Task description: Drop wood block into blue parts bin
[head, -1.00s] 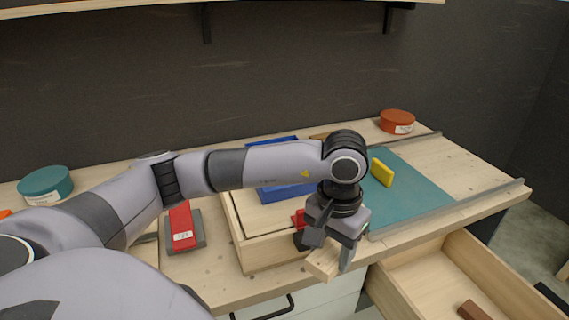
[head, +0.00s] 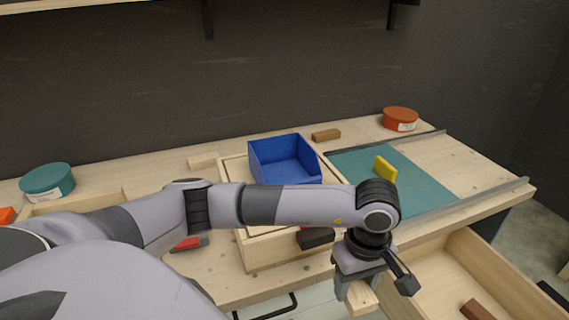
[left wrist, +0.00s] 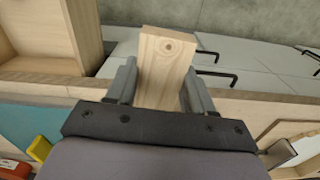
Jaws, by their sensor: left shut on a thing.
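A light wood block (head: 362,297) is held in my left gripper (head: 359,286), in front of the workbench and beside the open drawer. In the left wrist view the same wood block (left wrist: 160,68) sits between both fingers of the gripper (left wrist: 160,88), its end pointing away from the camera. The blue parts bin (head: 285,160) stands empty and upright in a shallow wooden tray on the bench, behind my left arm and up-left of the gripper. My right gripper is not in view.
An open drawer (head: 432,275) with a brown block (head: 478,310) juts out at the right. Round teal (head: 47,182) and orange (head: 400,119) containers stand on the bench. A brown block (head: 326,135) lies behind the mat.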

